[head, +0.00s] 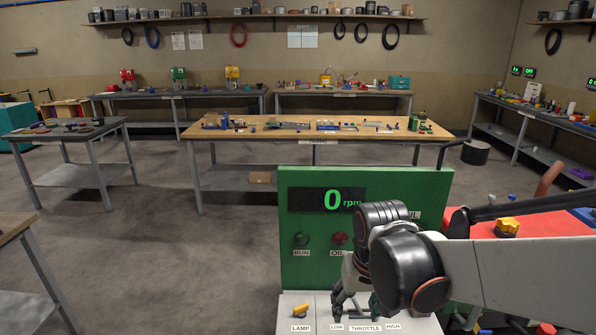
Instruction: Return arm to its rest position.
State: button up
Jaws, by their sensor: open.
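My gripper (356,308) is in the lower middle of the head view, low in front of a green control panel (300,267). It is open, and its fingers hang over the light ledge (315,325) near the throttle label (365,328). My arm reaches in from the right edge and covers the right part of the panel. Part of the gripper and the throttle control are hidden behind the wrist, so I cannot tell if they touch. The panel display (327,200) reads 0 rpm.
A green button (301,239), a red button (339,238) and a yellow lamp knob (300,310) are close to my gripper. A red surface with a yellow knob (507,226) lies beside my arm.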

jog(key=s+d+r+t, duration=0.2)
jog(key=s+d+r, duration=0.1)
jog(key=s, duration=0.2)
jog(key=s+d+r+t+b, duration=0.1)
jog(key=s+d+r+t, duration=0.2)
jog(key=s, duration=0.3)
jog(key=shift+s+d, duration=0.15)
jog(key=shift+s, duration=0.15)
jog(key=shift+f, duration=0.1)
dwell(0.3)
